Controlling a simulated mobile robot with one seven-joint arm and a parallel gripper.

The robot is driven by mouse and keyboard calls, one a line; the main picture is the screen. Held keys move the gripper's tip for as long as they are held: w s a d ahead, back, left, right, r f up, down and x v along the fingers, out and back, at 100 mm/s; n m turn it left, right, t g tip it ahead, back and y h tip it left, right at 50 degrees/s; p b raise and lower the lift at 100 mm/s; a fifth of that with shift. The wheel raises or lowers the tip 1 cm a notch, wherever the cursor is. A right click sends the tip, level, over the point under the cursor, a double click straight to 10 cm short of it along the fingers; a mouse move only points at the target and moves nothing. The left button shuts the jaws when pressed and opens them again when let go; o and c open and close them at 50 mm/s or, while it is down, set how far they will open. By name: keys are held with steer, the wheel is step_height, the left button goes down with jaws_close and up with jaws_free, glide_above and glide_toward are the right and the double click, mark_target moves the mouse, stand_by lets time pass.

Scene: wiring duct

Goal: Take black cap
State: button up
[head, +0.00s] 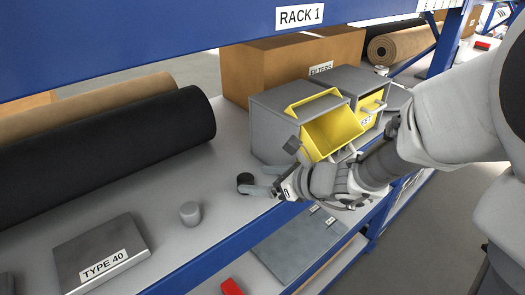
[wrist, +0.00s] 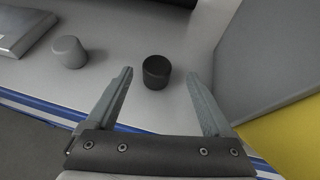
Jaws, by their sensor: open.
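The black cap (head: 245,182) is a small dark cylinder standing on the grey shelf. In the wrist view the black cap (wrist: 156,72) stands a little beyond the fingertips, between their lines. My gripper (head: 262,181) is open and empty, with its fingers reaching in low from the right toward the cap. In the wrist view my gripper (wrist: 160,75) has its two fingers spread wide on either side, with a gap between each finger and the cap.
A grey cap (head: 190,213) stands left of the black one. A flat box marked TYPE 40 (head: 100,257) lies further left. A grey bin with an open yellow drawer (head: 333,128) stands close on the right. The blue shelf edge (head: 225,250) is in front.

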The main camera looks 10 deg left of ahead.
mark_target(250, 181)
steer(key=x, duration=0.5)
steer(key=shift+s+a+f, duration=0.1)
steer(key=shift+s, duration=0.15)
jaws_close()
